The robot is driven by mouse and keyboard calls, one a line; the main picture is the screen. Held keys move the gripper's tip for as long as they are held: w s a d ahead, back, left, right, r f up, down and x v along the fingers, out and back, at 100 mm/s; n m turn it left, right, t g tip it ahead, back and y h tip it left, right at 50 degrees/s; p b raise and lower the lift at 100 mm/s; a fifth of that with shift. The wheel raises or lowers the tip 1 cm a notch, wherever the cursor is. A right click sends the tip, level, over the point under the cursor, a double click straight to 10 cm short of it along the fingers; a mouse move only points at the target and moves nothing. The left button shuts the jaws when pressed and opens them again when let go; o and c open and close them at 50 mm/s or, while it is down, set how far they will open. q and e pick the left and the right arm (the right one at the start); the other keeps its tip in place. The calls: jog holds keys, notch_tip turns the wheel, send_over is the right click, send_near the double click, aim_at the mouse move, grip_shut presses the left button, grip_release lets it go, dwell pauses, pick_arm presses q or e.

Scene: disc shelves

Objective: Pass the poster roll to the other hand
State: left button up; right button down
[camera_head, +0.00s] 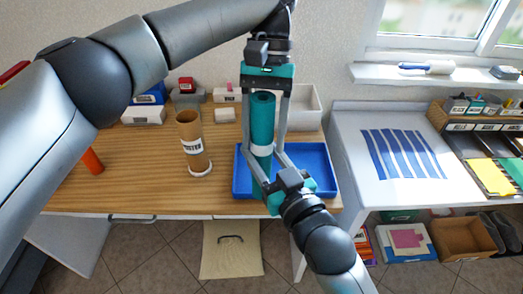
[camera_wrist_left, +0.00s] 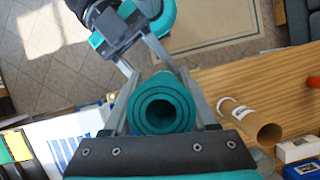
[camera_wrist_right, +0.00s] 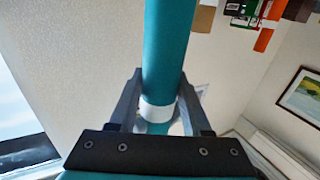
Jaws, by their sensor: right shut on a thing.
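The poster roll (camera_head: 262,115) is a teal tube with a white band, held upright above the blue tray (camera_head: 315,190). My left gripper (camera_head: 264,138) comes down from above, with its open fingers on either side of the roll. My right gripper (camera_head: 262,156) is shut on the roll from below, near the white band. In the left wrist view the roll's hollow end (camera_wrist_left: 161,110) points at the camera between the fingers. In the right wrist view the roll (camera_wrist_right: 167,55) runs up between the fingers, its white band (camera_wrist_right: 157,110) close to the fingertips.
A brown cardboard tube (camera_head: 193,140) stands on the wooden table (camera_head: 140,180), left of the tray. An orange cylinder (camera_head: 92,161) is further left. Boxes and a white bin (camera_head: 305,105) line the back. A white table (camera_head: 350,140) with blue strips is at right.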

pick_arm(q)
jog(key=o, duration=0.5)
jog(key=shift+d, duration=0.1)
jog(key=shift+c, duration=0.2)
jog(key=shift+r, duration=0.1)
